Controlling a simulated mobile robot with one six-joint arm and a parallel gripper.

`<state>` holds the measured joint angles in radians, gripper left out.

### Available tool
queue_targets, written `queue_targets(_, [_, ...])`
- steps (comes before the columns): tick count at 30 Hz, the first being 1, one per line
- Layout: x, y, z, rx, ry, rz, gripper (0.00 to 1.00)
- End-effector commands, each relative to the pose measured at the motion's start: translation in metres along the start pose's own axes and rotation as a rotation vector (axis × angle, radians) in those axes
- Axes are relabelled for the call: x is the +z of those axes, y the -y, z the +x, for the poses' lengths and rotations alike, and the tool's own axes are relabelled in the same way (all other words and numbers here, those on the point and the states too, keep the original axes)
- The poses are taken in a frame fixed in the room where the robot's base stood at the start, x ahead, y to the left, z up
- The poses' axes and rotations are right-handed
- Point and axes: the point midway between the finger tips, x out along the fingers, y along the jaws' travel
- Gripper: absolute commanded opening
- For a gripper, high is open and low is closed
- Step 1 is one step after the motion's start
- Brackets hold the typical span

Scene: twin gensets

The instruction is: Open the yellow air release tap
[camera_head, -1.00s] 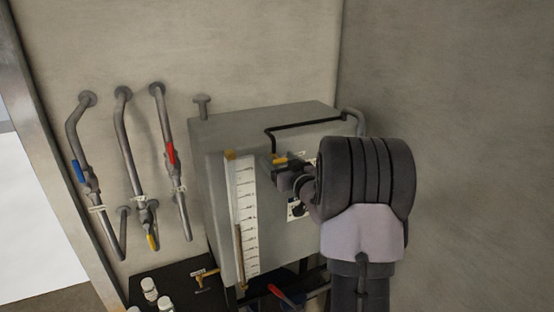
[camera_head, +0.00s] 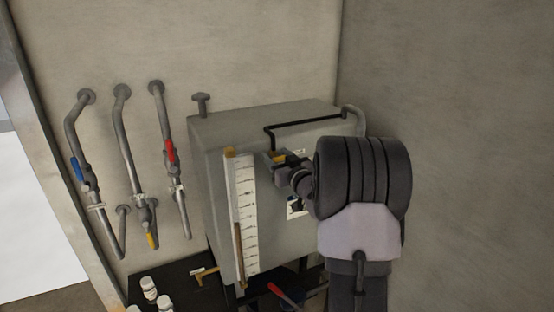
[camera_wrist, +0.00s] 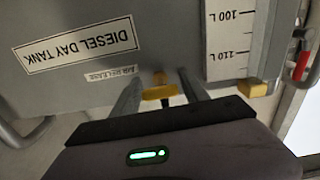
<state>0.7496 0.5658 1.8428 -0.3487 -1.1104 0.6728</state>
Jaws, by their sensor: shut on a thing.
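The yellow air release tap (camera_wrist: 160,92) sits on the front of the grey diesel day tank (camera_wrist: 70,92), beside a small "AIR RELEASE" label (camera_wrist: 111,75). In the wrist view my gripper (camera_wrist: 158,86) has one finger on each side of the yellow handle and is shut on it. The handle lies crosswise between the fingers. In the head view my gripper (camera_head: 273,161) is at the tank's upper front, and the tap is mostly hidden there by my gripper.
A white level gauge (camera_head: 245,215) stands left of my gripper. Pipes with a blue (camera_head: 77,170), a red (camera_head: 170,152) and a yellow lever (camera_head: 152,241) run along the left wall. A brass tap (camera_head: 205,274) and a red-handled lever (camera_head: 285,296) are below the tank.

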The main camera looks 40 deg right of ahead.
Motion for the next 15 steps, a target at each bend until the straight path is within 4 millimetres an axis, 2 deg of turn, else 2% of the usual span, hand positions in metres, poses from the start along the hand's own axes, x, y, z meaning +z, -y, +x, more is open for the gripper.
queue_targets(5, [0.0047, 0.0002, 0.0, 0.0, -0.003, -0.103, 0.12])
queue_targets(15, [0.0057, 0.0, -0.0001, 0.001, -0.003, -0.414, 0.12])
